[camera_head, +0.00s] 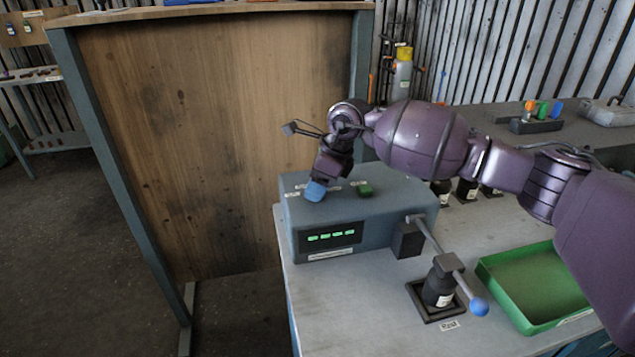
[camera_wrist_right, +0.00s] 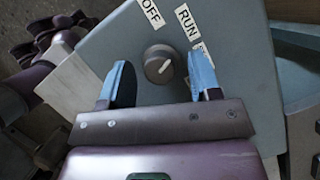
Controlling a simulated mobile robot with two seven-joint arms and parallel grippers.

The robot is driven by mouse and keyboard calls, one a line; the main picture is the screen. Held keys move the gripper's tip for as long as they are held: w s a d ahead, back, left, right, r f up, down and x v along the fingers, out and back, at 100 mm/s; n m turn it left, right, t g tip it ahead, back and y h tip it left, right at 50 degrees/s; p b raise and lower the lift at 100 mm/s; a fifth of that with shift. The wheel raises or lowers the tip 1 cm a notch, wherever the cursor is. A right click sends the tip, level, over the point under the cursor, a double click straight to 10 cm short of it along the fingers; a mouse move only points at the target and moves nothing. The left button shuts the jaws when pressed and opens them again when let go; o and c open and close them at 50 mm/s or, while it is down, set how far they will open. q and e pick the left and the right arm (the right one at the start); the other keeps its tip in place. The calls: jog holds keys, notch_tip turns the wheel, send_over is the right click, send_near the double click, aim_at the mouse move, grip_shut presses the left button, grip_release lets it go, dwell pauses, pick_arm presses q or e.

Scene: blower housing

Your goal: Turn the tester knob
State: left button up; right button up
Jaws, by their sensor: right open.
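The tester (camera_head: 355,215) is a blue-grey box on the bench with a lit green display (camera_head: 331,236) on its front. Its small round grey knob (camera_wrist_right: 158,64) shows in the right wrist view, its white mark slanting up to the right. Labels OFF (camera_wrist_right: 151,12) and RUN (camera_wrist_right: 187,21) are beyond the knob; a third label is partly hidden by a finger. My right gripper (camera_head: 316,190) points down over the tester's top and hides the knob in the head view. Its blue fingers (camera_wrist_right: 162,78) are open, one on each side of the knob, with visible gaps. My left gripper is not in view.
A green button (camera_head: 365,189) is on the tester's top. A lever with a blue ball (camera_head: 478,307) reaches over a black part in a holder (camera_head: 424,303) at the front. A green tray (camera_head: 535,285) lies to the right. A wooden panel (camera_head: 215,140) stands left of the bench.

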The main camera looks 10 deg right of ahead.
jog(key=c, duration=0.9)
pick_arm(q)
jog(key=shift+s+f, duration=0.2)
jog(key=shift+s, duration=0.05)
